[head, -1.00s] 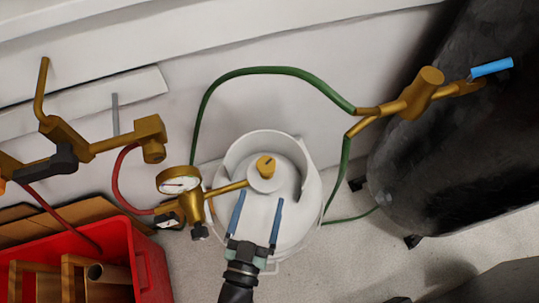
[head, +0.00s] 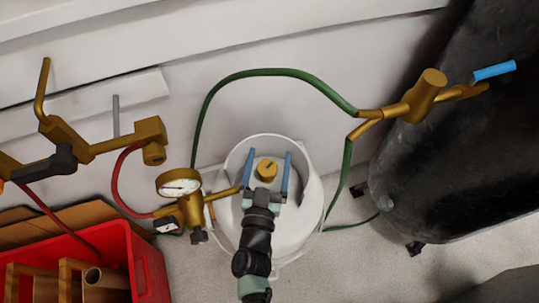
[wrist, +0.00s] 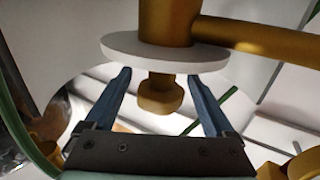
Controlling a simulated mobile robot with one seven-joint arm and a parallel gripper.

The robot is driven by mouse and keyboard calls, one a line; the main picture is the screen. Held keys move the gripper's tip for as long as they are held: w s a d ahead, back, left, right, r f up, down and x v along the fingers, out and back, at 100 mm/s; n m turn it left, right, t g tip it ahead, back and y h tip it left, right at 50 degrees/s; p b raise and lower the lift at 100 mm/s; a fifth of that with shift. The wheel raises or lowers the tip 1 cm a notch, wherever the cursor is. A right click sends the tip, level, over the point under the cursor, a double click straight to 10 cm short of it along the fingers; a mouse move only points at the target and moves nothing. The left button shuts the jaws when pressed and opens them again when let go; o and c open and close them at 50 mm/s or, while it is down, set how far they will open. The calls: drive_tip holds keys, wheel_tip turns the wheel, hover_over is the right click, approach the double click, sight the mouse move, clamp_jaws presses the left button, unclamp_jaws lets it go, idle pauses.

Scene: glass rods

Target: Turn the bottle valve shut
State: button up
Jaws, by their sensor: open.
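The white gas bottle (head: 290,228) stands on the floor against the wall, with a raised collar round its top. Its brass valve knob (head: 266,171) sits on top at the middle. My gripper (head: 270,154) is over the bottle top, open, with one blue finger on each side of the knob. In the wrist view the knob (wrist: 158,97) is between the two fingers, with a gap on both sides. A pale disc (wrist: 150,52) and brass body lie past the knob, near the fingertips. Nothing is held.
A pressure gauge (head: 179,182) on a brass regulator is left of the bottle, joined by a brass pipe. A green hose (head: 260,71) arches behind to a brass torch (head: 420,93). A red crate (head: 148,265) is lower left. A dark tank (head: 440,150) stands right.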

drive_tip(key=shift+w, duration=0.75)
drive_tip(key=shift+d, duration=0.1)
drive_tip(key=c, duration=1.4)
drive_tip(key=m+h+p, duration=0.1)
drive_tip(key=h, duration=0.1)
drive_tip(key=m+g+h+p, duration=0.1)
drive_tip(key=h+p, duration=0.1)
drive_tip(key=d+m+g+h+p, duration=0.1)
drive_tip(key=m+h, duration=0.1)
drive_tip(key=shift+s+p, duration=0.2)
drive_tip(key=shift+p, duration=0.1)
drive_tip(key=shift+s+d+m+g+h+b, duration=0.1)
drive_tip(key=shift+m+g+h+b, duration=0.1)
drive_tip(key=shift+m+g+h, duration=0.4)
drive_tip(key=shift+s+d+m+g+h+b, duration=0.15)
drive_tip(key=shift+m+g+h, duration=0.2)
drive_tip(key=shift+h, duration=0.35)
